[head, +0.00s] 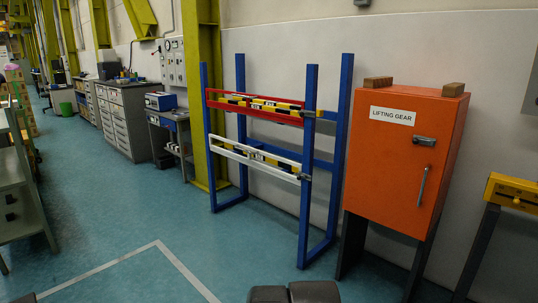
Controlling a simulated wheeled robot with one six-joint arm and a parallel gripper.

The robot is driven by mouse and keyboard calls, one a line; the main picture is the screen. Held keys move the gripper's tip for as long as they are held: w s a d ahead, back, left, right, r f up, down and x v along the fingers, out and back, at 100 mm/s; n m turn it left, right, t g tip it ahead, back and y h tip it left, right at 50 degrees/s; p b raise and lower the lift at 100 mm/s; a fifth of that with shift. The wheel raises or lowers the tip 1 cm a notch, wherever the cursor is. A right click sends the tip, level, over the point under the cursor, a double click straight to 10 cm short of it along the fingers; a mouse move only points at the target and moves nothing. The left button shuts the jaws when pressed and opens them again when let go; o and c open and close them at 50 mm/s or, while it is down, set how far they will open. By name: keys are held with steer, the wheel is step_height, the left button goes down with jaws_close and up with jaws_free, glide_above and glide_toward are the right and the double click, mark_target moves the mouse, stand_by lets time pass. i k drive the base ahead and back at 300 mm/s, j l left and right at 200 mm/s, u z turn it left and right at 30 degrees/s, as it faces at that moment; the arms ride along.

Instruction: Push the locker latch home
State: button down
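The orange locker (392,165), labelled "LIFTING GEAR", stands on dark legs against the wall at right in the head view. Its door looks closed. A small metallic latch (424,141) sits on the upper right of the door. It is too small to tell how far in it is. A silver upright handle (422,188) is below the latch. Dark grey rounded parts of my own arm show at the bottom edge, well below and left of the locker. My gripper's fingers are not in view.
A blue rack (308,150) with red and white rails holding yellow-black levels stands left of the locker. A yellow bar on a dark stand (513,194) is at the right edge. Two brown blocks (453,89) lie on the locker. The teal floor (110,235) in front is clear.

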mark_target(416, 140)
steer(key=z, duration=1.1)
